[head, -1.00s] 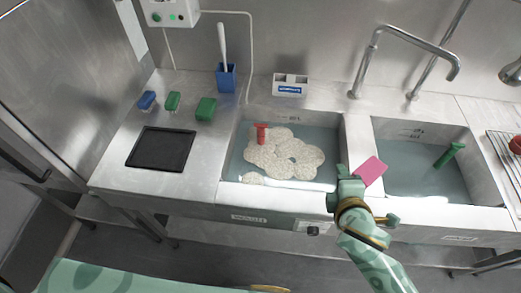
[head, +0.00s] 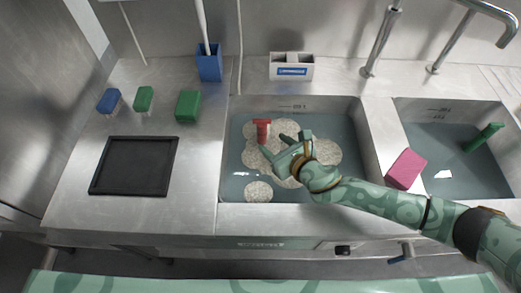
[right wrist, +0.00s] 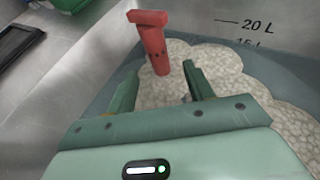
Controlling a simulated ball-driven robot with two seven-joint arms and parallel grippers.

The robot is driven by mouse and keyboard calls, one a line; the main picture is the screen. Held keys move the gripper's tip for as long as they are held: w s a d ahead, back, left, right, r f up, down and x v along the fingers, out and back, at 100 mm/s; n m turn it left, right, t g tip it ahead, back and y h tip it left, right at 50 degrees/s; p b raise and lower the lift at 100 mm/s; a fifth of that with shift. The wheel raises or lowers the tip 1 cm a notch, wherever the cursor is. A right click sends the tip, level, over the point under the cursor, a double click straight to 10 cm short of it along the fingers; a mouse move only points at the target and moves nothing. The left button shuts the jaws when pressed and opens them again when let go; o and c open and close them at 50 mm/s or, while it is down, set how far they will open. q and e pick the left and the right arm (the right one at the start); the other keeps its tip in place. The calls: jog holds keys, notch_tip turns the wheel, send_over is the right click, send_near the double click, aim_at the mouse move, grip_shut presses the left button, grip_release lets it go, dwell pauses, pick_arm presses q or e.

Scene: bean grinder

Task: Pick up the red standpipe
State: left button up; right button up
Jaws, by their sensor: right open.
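The red standpipe (head: 262,132) stands upright in the left sink (head: 226,170), among pale foam on the water. It has a wider top and a narrower stem, and its lower end is hidden by the foam. My right gripper (head: 278,146) is over the left sink, just right of the standpipe. In the right wrist view the standpipe (right wrist: 154,45) is ahead of the open fingers (right wrist: 158,85), slightly left of their middle. Nothing is between the fingers. My left gripper does not show.
A pink block (head: 406,169) sits on the divider between the sinks. A green standpipe (head: 484,137) is in the right sink. A faucet (head: 380,45) rises behind.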

aim_at(265, 138)
jog(key=shift+x, duration=1.15)
jog(key=b+x, duration=0.1)
jog(key=x, duration=0.1)
jog(key=b+x, duration=0.2)
jog(key=shift+w+a+f, duration=0.1)
jog(key=shift+w+f, duration=0.05)
jog(key=shift+f, duration=0.3)
jog(key=shift+w+a, duration=0.15)
jog(key=shift+w, duration=0.05)
jog(key=shift+r, duration=0.15)
grip_shut()
